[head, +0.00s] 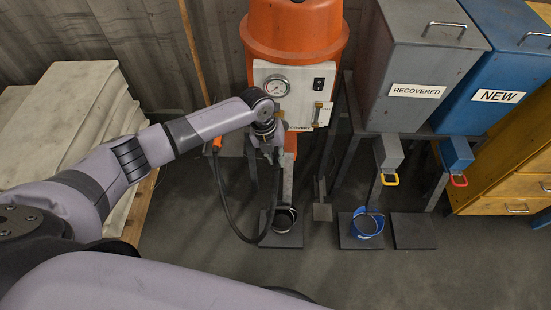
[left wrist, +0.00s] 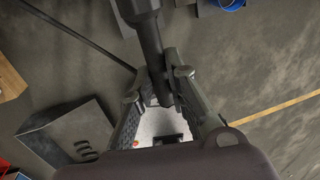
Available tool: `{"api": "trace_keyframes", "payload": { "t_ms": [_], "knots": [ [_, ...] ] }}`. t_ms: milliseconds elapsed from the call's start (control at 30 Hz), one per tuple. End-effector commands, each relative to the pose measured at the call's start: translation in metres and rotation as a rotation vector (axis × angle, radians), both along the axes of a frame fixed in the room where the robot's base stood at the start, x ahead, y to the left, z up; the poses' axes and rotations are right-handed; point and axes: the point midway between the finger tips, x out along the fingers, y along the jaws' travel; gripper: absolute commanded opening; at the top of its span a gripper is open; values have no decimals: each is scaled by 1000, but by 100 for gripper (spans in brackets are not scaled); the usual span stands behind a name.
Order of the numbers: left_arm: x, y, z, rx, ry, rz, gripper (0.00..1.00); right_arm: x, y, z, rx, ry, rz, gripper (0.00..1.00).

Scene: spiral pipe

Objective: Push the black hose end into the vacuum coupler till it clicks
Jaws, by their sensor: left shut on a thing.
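The black hose (head: 228,212) hangs in a long loop below my left gripper (head: 268,146), in front of the orange vacuum machine (head: 295,35). In the left wrist view, my left gripper (left wrist: 152,95) is shut on the dark hose end (left wrist: 150,45), which lies between its two fingers. A thicker collar shows at the top of that view. I cannot make out the vacuum coupler for certain. My right gripper is out of view.
A grey RECOVERED bin (head: 418,60) and a blue NEW bin (head: 509,65) stand at the right. A dark bucket (head: 284,220) and a blue bucket (head: 367,224) sit on floor plates. The front floor is clear.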

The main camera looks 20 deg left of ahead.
Motion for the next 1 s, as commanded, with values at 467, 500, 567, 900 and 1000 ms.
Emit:
{"api": "trace_keyframes", "payload": {
  "t_ms": [467, 500, 567, 900, 1000],
  "knots": [
    [12, 4, -1, 1, -2, 0, 0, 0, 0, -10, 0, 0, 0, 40],
    [13, 4, -1, 1, -2, 0, 0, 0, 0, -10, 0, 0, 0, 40],
    [15, 4, -1, 1, -2, 0, 0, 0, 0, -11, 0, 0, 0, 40],
    [21, 6, 0, 0, -2, 0, 0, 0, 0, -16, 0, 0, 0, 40],
    [22, 7, 1, 0, -3, 1, 0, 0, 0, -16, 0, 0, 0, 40]
  ]
}}
